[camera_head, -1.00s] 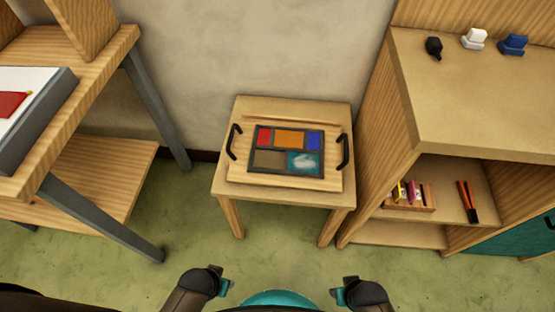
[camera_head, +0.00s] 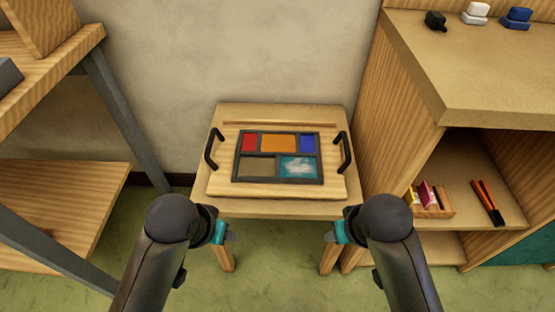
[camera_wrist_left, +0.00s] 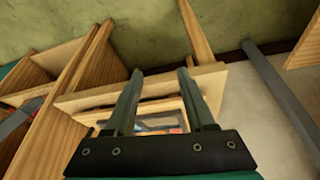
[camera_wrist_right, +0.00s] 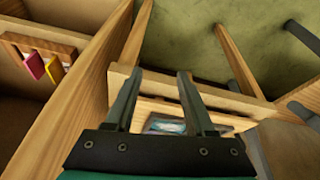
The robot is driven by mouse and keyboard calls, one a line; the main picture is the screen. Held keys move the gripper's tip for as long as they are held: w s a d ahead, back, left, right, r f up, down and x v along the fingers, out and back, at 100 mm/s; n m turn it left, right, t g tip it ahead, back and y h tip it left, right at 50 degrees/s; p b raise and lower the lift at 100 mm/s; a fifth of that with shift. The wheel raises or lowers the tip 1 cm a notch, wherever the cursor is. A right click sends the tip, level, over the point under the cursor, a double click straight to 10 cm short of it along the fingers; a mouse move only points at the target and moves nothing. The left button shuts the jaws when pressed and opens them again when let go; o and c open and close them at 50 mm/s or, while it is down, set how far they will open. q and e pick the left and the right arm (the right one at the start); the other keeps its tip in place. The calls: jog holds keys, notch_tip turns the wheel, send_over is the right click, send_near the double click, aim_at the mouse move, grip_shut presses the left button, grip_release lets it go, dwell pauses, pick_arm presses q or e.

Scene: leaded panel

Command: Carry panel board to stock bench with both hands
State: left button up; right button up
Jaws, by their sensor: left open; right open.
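The panel board (camera_head: 225,184) is a flat wooden board with two black handles, lying on a small wooden table (camera_head: 282,207) against the wall. The left handle (camera_head: 211,150) and right handle (camera_head: 346,152) stand at its sides. A dark-framed leaded panel (camera_head: 278,157) with red, orange, blue, brown and teal panes lies on it. My left gripper (camera_head: 228,236) is open and empty in front of the table's near edge, left of centre. My right gripper (camera_head: 329,237) is open and empty there too, right of centre. Both are apart from the handles. The wrist views show open fingers (camera_wrist_left: 158,90) (camera_wrist_right: 160,90).
A wooden shelf unit (camera_head: 470,85) stands close on the right, with small black, white and blue items on top. Its shelf holds a small wooden rack (camera_head: 432,204) and orange-black tools (camera_head: 487,200). A wooden bench with grey legs (camera_head: 125,115) stands left. A thin strip (camera_head: 279,123) lies behind the panel.

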pick_arm(q)
jog(key=w+r+y, duration=0.1)
jog(key=w+r, duration=0.3)
jog(key=w, duration=0.8)
pick_arm(e)
jog(key=w+r+h, duration=0.1)
jog(key=w+r, duration=0.3)
jog(key=w, duration=0.8)
pick_arm(q)
jog(key=n+y, duration=0.1)
jog(key=y, duration=0.1)
send_near(211, 141)
notch_tip(211, 141, up, 4)
jog(key=s, duration=0.2)
pick_arm(e)
jog(key=m+h, duration=0.2)
send_near(345, 140)
notch_tip(345, 140, up, 4)
jog(key=s, duration=0.2)
pick_arm(q)
jog(key=shift+s+d+f+t, duration=0.1)
jog(key=shift+d+f+t, duration=0.15)
jog(key=shift+t, duration=0.15)
pick_arm(e)
jog(key=shift+s+a+t, duration=0.15)
jog(key=shift+a+t, duration=0.1)
jog(key=shift+t, duration=0.05)
